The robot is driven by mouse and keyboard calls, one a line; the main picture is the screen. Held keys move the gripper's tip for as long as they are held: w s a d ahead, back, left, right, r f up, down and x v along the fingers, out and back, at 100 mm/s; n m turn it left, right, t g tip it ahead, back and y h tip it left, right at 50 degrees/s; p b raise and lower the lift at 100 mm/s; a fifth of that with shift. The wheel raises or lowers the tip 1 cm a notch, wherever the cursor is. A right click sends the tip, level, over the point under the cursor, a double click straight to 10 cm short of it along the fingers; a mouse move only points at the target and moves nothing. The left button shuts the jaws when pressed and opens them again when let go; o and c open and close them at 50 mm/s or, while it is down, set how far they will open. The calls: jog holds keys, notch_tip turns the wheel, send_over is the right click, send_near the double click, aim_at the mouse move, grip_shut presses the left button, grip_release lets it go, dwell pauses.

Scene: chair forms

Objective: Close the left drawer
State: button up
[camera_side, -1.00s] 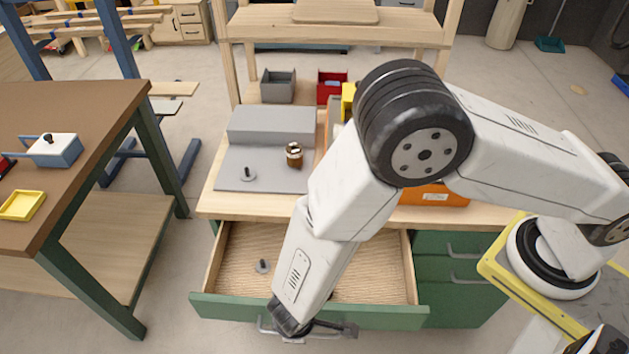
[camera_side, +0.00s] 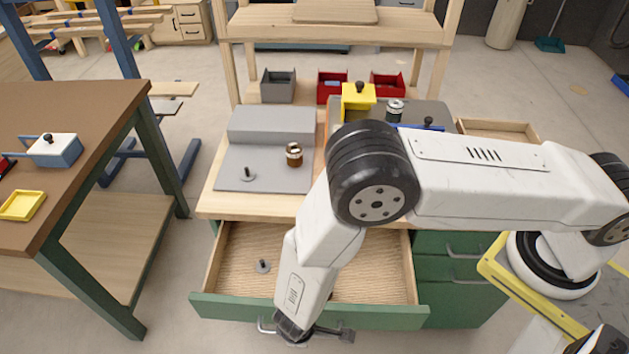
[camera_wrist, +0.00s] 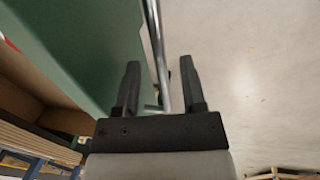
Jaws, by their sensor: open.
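The left drawer (camera_side: 215,304) is pulled out of the workbench, with its green front toward the camera and its wooden inside showing. A small grey knobbed piece (camera_side: 263,266) lies in it. My gripper (camera_side: 312,336) is low at the drawer's front, by the metal handle (camera_side: 264,326). In the wrist view my gripper (camera_wrist: 160,85) is open, and the handle bar (camera_wrist: 159,50) runs between its two fingers. The left finger is beside the green drawer front (camera_wrist: 85,45). I cannot tell whether either finger touches the bar.
The closed green drawers (camera_side: 460,262) are to the right. A grey plate (camera_side: 235,180) and a brown jar (camera_side: 294,154) are on the benchtop. A yellow container (camera_side: 358,98) stands farther back. A brown table (camera_side: 80,110) is at the left. Floor in front is clear.

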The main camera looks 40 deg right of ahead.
grip_shut()
dwell(1.4)
